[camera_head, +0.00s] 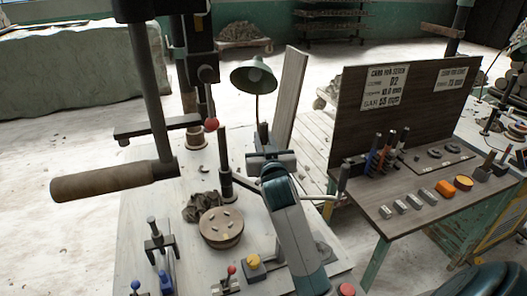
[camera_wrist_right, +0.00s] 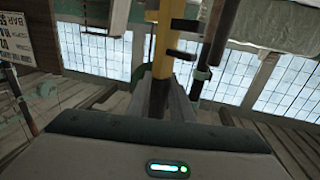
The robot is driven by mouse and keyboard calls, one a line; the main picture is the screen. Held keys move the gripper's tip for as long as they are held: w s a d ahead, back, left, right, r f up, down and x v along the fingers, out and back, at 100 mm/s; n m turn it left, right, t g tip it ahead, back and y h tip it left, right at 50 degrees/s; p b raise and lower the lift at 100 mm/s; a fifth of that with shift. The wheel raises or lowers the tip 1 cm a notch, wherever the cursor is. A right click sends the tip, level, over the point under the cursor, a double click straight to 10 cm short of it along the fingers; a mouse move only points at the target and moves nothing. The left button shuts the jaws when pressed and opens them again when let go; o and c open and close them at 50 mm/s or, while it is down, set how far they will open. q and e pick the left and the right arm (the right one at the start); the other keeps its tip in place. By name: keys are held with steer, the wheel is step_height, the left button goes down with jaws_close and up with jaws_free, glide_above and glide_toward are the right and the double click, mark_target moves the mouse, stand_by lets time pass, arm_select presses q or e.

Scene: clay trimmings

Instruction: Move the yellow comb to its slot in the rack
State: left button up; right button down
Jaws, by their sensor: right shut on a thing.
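My right gripper (camera_head: 268,158) is above the work table, its arm rising from the bottom of the head view. In the right wrist view, it is shut on the yellow comb (camera_wrist_right: 163,28), whose dark lower part (camera_wrist_right: 160,97) sits between the fingers. Small dark pieces stick out beside the yellow part. The comb is not distinguishable in the head view. The rack (camera_head: 374,168) is on the bench to the right, with several upright tools in it, some blue and orange. I cannot tell which slot is free. My left gripper is not in view.
The work table (camera_head: 150,215) carries a round clay piece (camera_head: 221,226), dark trimmings and clamps. A lamp (camera_head: 254,77) and a tall board (camera_head: 288,95) stand behind the gripper. Grey blocks and orange pieces lie on the bench (camera_head: 440,207); a dark sign panel (camera_head: 425,115) backs it.

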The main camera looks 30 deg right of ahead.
steer(key=shift+r, duration=0.25)
stand_by(0.3)
arm_select(q)
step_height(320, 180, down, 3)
steer(key=b, duration=0.3)
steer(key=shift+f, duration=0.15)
arm_select(e)
steer(key=s+a+f+n+y, duration=0.2)
steer(key=s+a, duration=0.5)
steer(key=a, duration=0.4)
steer(key=s+a+f+n+t+y, duration=0.1)
steer(key=s+a+f+n+y, duration=0.2)
steer(key=a, duration=0.8)
steer(key=s+f+y, duration=0.2)
steer(key=s+f, duration=0.1)
steer(key=shift+s+f+t+y, duration=0.3)
steer(key=shift+s+f, duration=0.1)
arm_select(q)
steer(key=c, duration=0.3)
arm_select(e)
steer(key=shift+a, duration=0.1)
